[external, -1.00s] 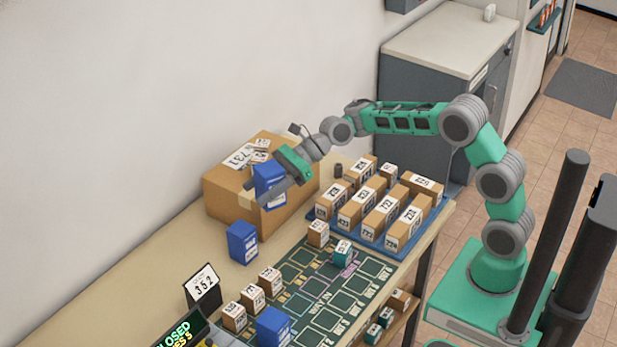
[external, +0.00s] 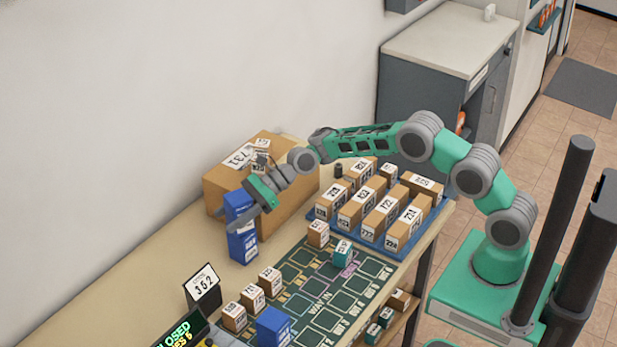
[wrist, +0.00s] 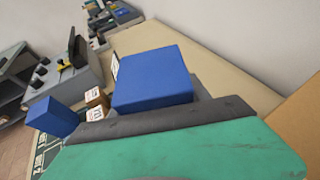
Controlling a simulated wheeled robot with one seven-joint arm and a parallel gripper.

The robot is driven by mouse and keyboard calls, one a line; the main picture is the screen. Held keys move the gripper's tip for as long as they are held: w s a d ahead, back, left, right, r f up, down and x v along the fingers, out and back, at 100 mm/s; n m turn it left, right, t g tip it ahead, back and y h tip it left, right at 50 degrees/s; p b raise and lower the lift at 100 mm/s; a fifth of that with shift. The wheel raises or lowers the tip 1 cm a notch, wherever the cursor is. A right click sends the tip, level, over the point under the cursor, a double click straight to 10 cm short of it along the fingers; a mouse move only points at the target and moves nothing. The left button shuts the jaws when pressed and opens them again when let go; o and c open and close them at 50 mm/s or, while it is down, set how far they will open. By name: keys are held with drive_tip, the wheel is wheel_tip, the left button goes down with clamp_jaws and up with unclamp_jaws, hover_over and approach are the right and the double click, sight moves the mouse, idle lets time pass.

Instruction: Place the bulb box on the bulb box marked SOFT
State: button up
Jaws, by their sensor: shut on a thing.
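My gripper (external: 255,208) is shut on a blue bulb box (external: 238,206), which also shows between the jaws in the wrist view (wrist: 153,76). The held box is upright, directly above a second blue bulb box (external: 241,246) that stands on the table. In the external view the two look stacked and in line; I cannot tell whether they touch. The lower box is hidden in the wrist view. A third blue box (external: 272,326) stands at the front of the table. I cannot read SOFT on any box.
A large cardboard box (external: 228,185) stands close behind my gripper. A blue tray (external: 372,238) of several small cartons is to the right. A number sign (external: 203,286) stands at front left. The table (external: 150,272) is bare left of the stack.

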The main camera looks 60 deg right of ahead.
drive_tip(key=o, duration=1.4)
drive_tip(key=shift+f, duration=0.1)
